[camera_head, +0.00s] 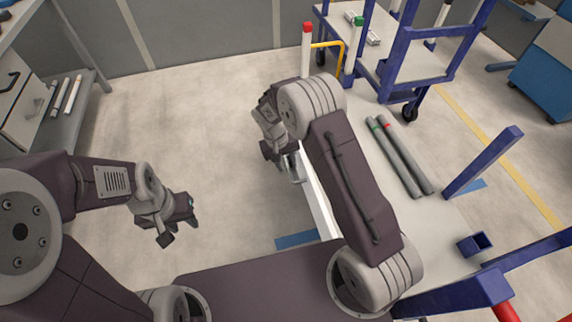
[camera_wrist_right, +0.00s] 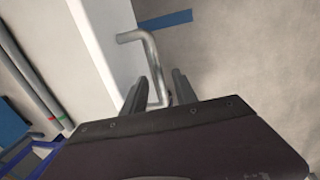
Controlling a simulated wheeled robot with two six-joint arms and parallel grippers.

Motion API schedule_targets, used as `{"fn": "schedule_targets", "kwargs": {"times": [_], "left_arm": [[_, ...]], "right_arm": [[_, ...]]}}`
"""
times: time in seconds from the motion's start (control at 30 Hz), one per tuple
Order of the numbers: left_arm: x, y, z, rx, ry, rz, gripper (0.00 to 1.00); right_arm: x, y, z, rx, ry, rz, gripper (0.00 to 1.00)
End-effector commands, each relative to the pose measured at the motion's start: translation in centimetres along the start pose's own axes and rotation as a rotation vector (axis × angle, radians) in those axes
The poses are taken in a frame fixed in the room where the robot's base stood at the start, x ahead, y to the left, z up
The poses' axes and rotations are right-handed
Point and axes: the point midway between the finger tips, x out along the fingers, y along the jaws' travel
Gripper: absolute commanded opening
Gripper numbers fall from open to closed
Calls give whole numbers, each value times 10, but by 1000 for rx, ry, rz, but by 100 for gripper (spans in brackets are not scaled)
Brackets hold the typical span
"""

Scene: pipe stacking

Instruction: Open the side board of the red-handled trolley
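The trolley has a pale deck (camera_head: 428,222), blue posts and a red bar (camera_head: 504,312) at the lower right, cut off by the picture edge. A white side board (camera_head: 315,205) runs along its left edge, partly hidden by my right arm. A bent metal handle (camera_wrist_right: 134,37) lies beside the board in the right wrist view. My right gripper (camera_head: 281,168) is at this edge. In the wrist view its fingers (camera_wrist_right: 164,85) stand apart with the handle's rod between them; firm contact is not clear. My left gripper (camera_head: 180,222) is open and empty over the floor.
Two grey pipes (camera_head: 402,158) with green and red bands lie on the deck. A blue-framed trolley (camera_head: 425,70) stands behind, near posts with red (camera_head: 307,28) and green caps. A shelf (camera_head: 75,110) with pipes stands at the left. The floor between is clear.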

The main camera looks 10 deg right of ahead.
Motion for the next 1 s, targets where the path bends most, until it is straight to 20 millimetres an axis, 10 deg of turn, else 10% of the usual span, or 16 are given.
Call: {"fn": "schedule_targets", "kwargs": {"times": [0.2,0.33,1.0], "left_arm": [[0,0,0,0,0,0,36],[0,0,0,0,0,0,36],[0,0,0,0,0,0,36]], "right_arm": [[0,0,0,0,0,0,34],[0,0,0,0,0,0,0],[0,0,0,0,0,0,0]]}}
